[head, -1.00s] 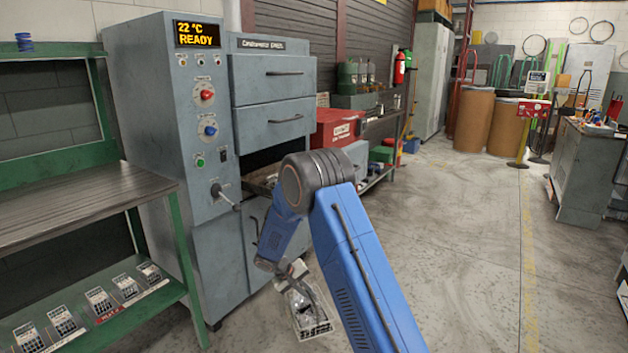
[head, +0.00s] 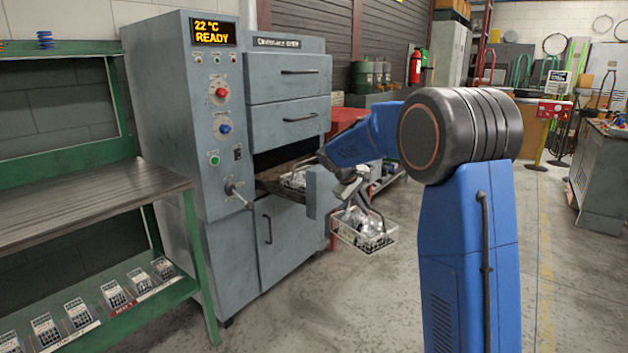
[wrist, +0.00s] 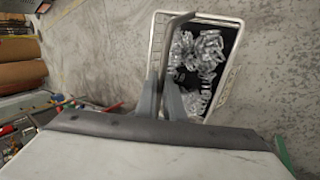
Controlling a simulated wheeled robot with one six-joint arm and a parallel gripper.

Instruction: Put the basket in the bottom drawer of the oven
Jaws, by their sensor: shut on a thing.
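The basket (head: 362,238) is a white wire basket holding shiny coiled springs. It hangs below my gripper (head: 352,193), in the air in front and to the right of the open bottom drawer (head: 320,191). My gripper is shut on its grey handle. The wrist view shows the basket (wrist: 153,50) beyond my gripper's fingers (wrist: 168,98), with springs on its dark floor. The oven (head: 215,160) is a grey cabinet reading "22 °C READY". Its bottom drawer is pulled out, and shiny items lie inside. My arm hides part of the drawer's right side.
The two upper drawers (head: 288,78) are shut. A lever (head: 238,195) sticks out of the oven's front. A red box (head: 345,118) is behind the drawer. Floor in front is clear.

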